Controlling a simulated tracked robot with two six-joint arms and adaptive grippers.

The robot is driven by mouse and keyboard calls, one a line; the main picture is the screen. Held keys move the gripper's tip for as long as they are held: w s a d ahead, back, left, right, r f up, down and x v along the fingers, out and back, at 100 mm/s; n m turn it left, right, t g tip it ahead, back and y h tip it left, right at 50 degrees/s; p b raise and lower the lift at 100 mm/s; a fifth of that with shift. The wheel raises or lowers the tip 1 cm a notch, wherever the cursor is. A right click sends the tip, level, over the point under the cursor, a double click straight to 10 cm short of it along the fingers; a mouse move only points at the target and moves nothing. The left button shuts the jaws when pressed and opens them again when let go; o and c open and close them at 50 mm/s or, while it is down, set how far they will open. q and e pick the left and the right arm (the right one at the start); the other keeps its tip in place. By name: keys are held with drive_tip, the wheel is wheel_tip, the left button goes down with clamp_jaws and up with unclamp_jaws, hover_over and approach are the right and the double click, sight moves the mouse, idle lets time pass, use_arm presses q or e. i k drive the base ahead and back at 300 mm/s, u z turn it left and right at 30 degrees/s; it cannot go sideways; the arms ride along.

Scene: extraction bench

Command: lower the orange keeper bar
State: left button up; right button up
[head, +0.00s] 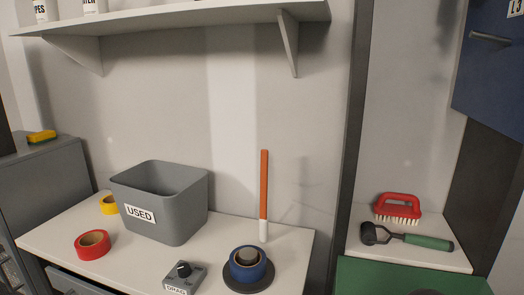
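An orange bar (264,185) with a white lower end stands upright at the back right of the white bench (128,258), close to the wall. It is the only orange bar in view, and I take it for the keeper bar. Its foot appears to meet the bench top; no hinge or catch can be made out. Neither of my grippers is in view.
On the bench are a grey bin (185,215) marked USED, red tape (92,245), yellow tape (108,204), a small knob box (185,277) and a blue roll on a dark disc (249,268). A shelf (190,17) overhangs. Right: red brush (398,206), green-handled roller (428,242).

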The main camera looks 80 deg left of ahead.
sight(264, 164)
drive_tip(key=u, duration=0.15)
drive_tip(key=k, duration=2.9)
drive_tip(key=u, duration=1)
drive_tip(key=i, duration=1)
drive_tip(key=z, duration=0.1)
